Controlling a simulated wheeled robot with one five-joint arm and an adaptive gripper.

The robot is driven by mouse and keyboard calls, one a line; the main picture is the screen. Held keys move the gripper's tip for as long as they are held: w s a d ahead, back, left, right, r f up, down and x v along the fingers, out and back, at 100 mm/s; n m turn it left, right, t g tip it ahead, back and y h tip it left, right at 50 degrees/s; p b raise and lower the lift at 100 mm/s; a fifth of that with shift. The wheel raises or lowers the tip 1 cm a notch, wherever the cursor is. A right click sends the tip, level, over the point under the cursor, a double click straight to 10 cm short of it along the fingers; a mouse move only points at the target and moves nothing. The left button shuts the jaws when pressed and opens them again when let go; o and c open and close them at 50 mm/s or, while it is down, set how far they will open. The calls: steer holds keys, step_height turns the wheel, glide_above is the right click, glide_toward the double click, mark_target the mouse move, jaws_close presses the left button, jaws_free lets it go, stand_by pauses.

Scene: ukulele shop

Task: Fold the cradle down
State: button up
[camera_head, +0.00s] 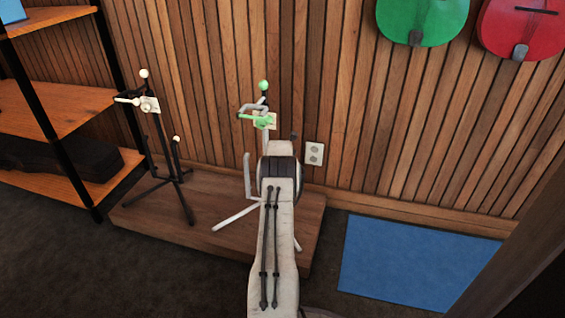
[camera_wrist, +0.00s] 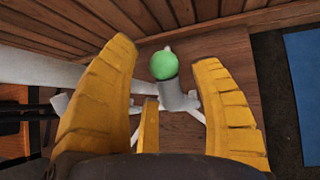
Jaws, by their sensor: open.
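A pale stand with a green ball (camera_head: 264,85) on top and a green cradle piece (camera_head: 262,121) below it stands on a low wooden platform, partly hidden behind my arm. A pale leg (camera_head: 237,215) of the stand shows. In the wrist view the green ball (camera_wrist: 164,65) appears between the yellow fingers of my gripper (camera_wrist: 168,84), over a grey post (camera_wrist: 176,97). The fingers are spread apart, with no clear contact on the ball. In the head view my fingers are hidden behind my arm. I cannot tell the cradle's exact angle.
A dark stand with a cream cradle (camera_head: 148,104) stands left on the wooden platform (camera_head: 140,213). A shelf (camera_head: 60,122) is farther left. Green (camera_head: 420,18) and red (camera_head: 520,28) ukuleles hang on the slatted wall. A blue mat (camera_head: 405,265) lies right, with nothing on it.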

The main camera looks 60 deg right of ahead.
stand_by(0.3)
jaws_close()
stand_by(0.5)
